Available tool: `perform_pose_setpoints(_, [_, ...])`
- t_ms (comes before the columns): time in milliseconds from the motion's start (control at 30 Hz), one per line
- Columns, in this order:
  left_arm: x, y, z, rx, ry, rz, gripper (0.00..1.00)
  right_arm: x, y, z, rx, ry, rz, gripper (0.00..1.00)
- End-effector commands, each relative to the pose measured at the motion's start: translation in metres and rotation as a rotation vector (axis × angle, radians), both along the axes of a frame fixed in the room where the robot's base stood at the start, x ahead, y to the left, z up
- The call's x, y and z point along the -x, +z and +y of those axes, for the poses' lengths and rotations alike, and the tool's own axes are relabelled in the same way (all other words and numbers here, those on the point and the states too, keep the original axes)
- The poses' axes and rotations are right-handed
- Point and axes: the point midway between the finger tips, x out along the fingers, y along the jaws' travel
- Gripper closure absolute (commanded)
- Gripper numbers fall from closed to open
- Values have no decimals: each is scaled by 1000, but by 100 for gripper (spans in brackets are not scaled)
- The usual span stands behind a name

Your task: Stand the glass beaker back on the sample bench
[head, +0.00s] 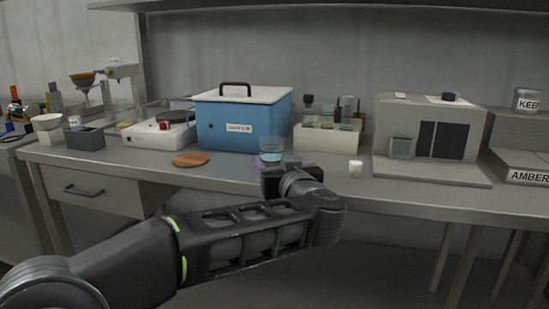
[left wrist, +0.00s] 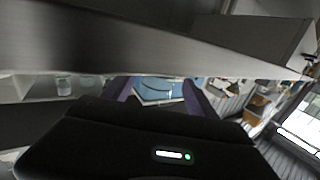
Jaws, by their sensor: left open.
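My right gripper is not in view.
A bottle rack (head: 327,138) and a grey machine (head: 425,135) stand farther right. Bare bench lies around the board.

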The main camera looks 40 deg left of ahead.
Motion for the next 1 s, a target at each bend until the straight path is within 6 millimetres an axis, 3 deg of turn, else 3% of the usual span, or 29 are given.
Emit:
perform_pose_setpoints(400, [52, 6, -61, -1, -2, 1, 33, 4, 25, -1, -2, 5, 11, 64])
perform_pose_setpoints(1000, [58, 4, -68, 1, 1, 1, 33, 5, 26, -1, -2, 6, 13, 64])
